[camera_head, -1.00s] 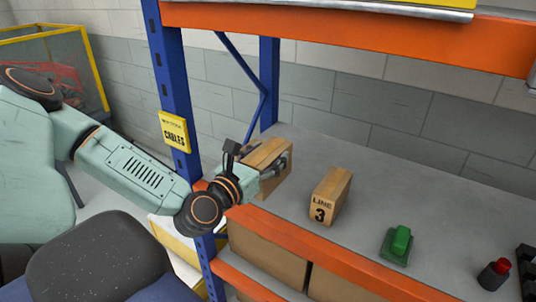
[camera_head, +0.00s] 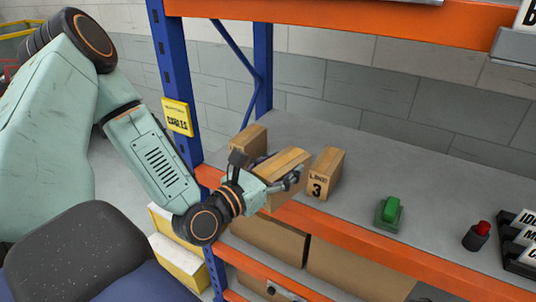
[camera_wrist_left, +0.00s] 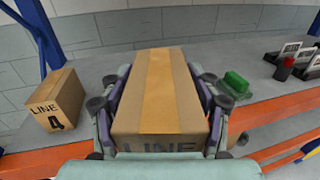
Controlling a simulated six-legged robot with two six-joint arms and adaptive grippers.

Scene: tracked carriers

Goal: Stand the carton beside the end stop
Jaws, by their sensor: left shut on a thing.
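My left gripper (camera_head: 285,179) is shut on a brown carton (camera_head: 284,162) with a paler tape strip. In the left wrist view the carton (camera_wrist_left: 160,92) lies between both fingers; its label reads LINE, with the rest hidden. In the head view it overlaps the shelf's front beam, and I cannot tell how high it is above the shelf. A LINE 3 carton (camera_head: 325,174) stands just right of it. A LINE 4 carton (camera_wrist_left: 57,100) stands on the left; it also shows in the head view (camera_head: 249,140). I cannot tell which thing is the end stop.
The grey shelf (camera_head: 365,170) has an orange front beam (camera_head: 370,245) and a blue upright (camera_head: 178,85) at left. A green block-like thing (camera_head: 389,211), a red-topped black thing (camera_head: 477,236) and a black holder with labels (camera_head: 518,245) stand to the right.

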